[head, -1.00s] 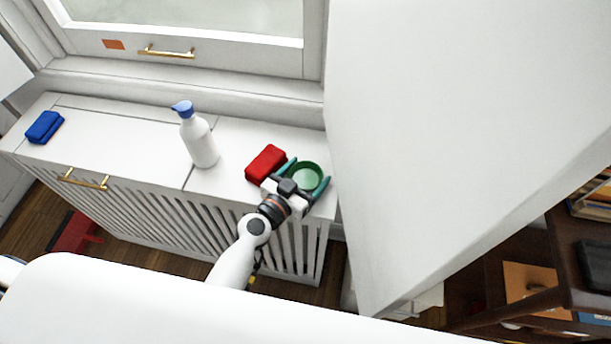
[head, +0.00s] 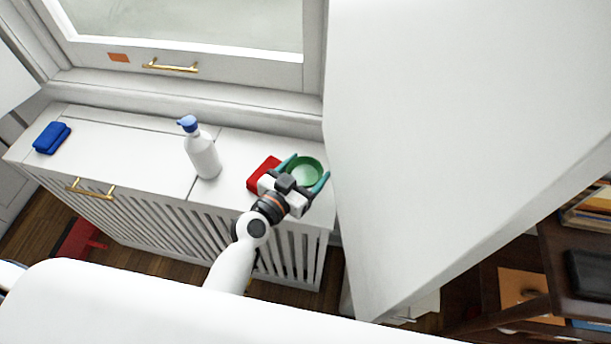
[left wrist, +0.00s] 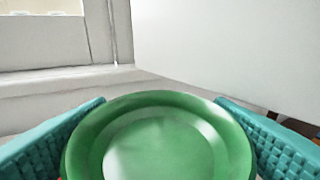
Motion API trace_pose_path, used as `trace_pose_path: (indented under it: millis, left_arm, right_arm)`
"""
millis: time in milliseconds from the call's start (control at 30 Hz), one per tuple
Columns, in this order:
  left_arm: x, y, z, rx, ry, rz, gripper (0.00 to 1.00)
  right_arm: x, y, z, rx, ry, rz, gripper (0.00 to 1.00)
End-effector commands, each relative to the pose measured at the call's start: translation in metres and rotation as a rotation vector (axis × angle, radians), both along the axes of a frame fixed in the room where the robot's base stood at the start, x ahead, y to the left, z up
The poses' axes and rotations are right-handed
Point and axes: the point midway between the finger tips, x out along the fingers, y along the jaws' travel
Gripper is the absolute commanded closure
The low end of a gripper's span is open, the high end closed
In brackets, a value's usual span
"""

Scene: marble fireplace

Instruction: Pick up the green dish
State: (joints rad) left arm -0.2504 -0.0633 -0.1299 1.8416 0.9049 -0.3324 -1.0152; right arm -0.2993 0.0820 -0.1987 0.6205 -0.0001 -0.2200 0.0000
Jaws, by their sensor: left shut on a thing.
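The green dish (head: 305,171) is at the right end of the white radiator cover, beside the white wall. My left gripper (head: 306,172) has its teal fingers on both sides of the dish and is shut on it. In the left wrist view the green dish (left wrist: 160,140) fills the lower middle, between the two textured teal fingers (left wrist: 158,135). The head view does not show clearly whether the dish is clear of the surface. My right gripper is not in view.
A red block-like object (head: 262,172) lies just left of my left gripper, partly hidden by it. A white bottle with a blue pump (head: 203,155) stands farther left on the cover (head: 150,150). A blue sponge-like object (head: 52,138) lies at the far left. A white wall (head: 450,130) rises close on the right.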

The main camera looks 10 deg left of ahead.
Motion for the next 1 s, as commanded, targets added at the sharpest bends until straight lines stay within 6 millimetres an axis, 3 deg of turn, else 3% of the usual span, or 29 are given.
trace_pose_path:
  millis: [267,600,800,1000]
  left_arm:
    - [-0.061,0.000,-0.002,0.002,0.003,-0.002,0.55]
    - [-0.156,-0.001,-0.003,0.002,0.004,-0.004,0.55]
    - [-0.186,-0.001,-0.001,0.000,0.002,-0.002,0.55]
    - [-0.196,-0.001,0.000,0.000,-0.001,0.000,0.55]
  right_arm:
    - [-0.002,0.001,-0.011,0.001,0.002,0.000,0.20]
    - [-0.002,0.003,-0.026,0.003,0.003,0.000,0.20]
    - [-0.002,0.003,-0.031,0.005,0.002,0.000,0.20]
    - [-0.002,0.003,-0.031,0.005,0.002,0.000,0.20]
